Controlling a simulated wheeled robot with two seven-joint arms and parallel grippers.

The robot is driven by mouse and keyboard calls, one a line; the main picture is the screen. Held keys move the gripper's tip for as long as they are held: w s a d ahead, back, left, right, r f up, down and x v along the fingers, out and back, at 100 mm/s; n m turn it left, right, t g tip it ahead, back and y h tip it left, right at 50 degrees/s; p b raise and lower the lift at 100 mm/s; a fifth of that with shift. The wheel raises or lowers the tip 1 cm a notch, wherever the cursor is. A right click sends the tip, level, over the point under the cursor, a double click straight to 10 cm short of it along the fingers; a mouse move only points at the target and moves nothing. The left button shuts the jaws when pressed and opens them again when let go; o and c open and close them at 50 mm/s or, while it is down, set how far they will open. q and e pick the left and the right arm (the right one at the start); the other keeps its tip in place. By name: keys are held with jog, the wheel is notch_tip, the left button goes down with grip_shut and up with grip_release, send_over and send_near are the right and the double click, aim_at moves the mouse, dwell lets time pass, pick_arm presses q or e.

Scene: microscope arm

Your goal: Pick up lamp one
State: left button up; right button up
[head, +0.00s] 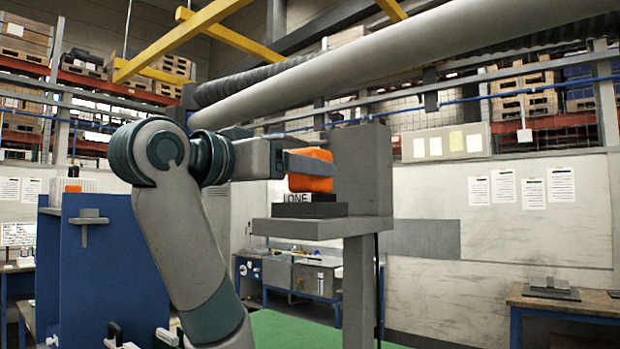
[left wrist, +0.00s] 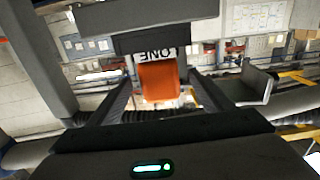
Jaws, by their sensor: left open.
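Lamp one is an orange block (head: 311,171) on a dark base labelled "ONE" (head: 296,198), standing on a grey shelf (head: 285,228) fixed to a grey post. My left gripper (head: 312,163) reaches in from the left at the height of the orange block, and a finger crosses in front of it. In the left wrist view the orange block (left wrist: 159,81) lies between the two spread fingers of the left gripper (left wrist: 160,88), with the label upside down behind it. The left gripper is open. My right gripper is not in view.
A grey upright panel (head: 362,170) stands right behind the lamp. A blue cabinet (head: 100,275) with a small grey shelf (head: 90,217) is at the left. A wooden table (head: 570,302) stands at the lower right. Green floor (head: 290,330) shows below.

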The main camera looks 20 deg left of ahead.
pick_arm(q)
jog(key=shift+w+d+r+p, duration=0.15)
jog(key=shift+w+d+p, duration=0.1)
jog(key=shift+w+p, duration=0.1)
jog(key=shift+p+x, duration=0.7)
jog(key=shift+x, duration=0.35)
jog(key=shift+w+d, duration=0.15)
jog(key=shift+w, duration=0.5)
jog(key=shift+f, duration=0.2)
jog(key=c, duration=1.3)
